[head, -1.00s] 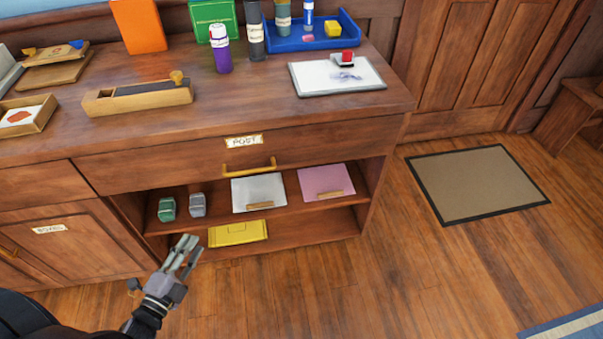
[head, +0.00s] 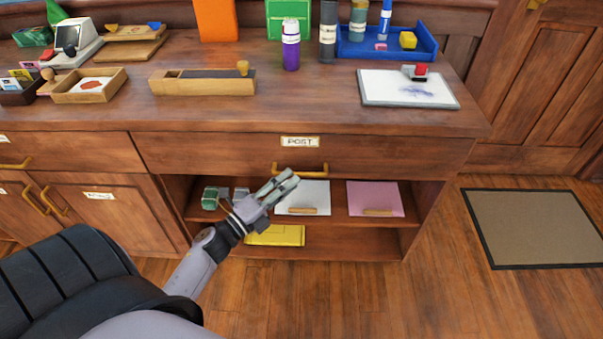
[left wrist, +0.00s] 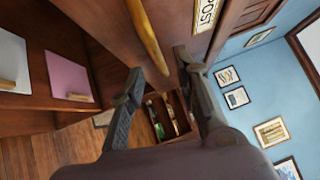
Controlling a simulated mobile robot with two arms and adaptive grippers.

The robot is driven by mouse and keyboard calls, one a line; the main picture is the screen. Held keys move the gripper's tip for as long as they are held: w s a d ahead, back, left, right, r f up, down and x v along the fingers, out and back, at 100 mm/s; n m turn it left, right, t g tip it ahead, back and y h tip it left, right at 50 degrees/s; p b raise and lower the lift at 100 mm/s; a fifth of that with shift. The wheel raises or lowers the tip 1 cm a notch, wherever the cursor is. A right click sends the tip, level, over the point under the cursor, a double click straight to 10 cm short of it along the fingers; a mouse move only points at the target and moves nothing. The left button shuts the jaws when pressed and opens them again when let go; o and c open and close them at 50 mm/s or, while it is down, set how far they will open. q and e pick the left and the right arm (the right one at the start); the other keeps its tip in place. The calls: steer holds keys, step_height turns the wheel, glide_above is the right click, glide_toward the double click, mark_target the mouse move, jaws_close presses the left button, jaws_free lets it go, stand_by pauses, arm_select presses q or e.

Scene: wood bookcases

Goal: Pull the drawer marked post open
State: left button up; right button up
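The drawer marked POST (head: 400,155) is shut under the counter top, with its white label (head: 300,142) and a horizontal brass handle (head: 300,169) below the label. My left gripper (head: 284,181) is just below and in front of the handle in the head view, its fingers pointing up and right. In the left wrist view the fingers (left wrist: 158,78) are spread apart with nothing between them. The brass handle (left wrist: 146,38) crosses beyond the fingertips there, near the left finger, and the label (left wrist: 207,14) shows at the top. My right gripper is not in view.
An open shelf below the drawer holds a white pad (head: 305,197), a pink pad (head: 375,199) and a green item (head: 214,197). A yellow folder (head: 275,236) lies lower. The floor in front is clear, with a doormat (head: 540,228) at right.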

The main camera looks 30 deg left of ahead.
mark_target(301, 173)
arm_select(q)
steer(key=x, duration=0.5)
steer(key=shift+f, duration=0.1)
jaws_close()
stand_by(0.8)
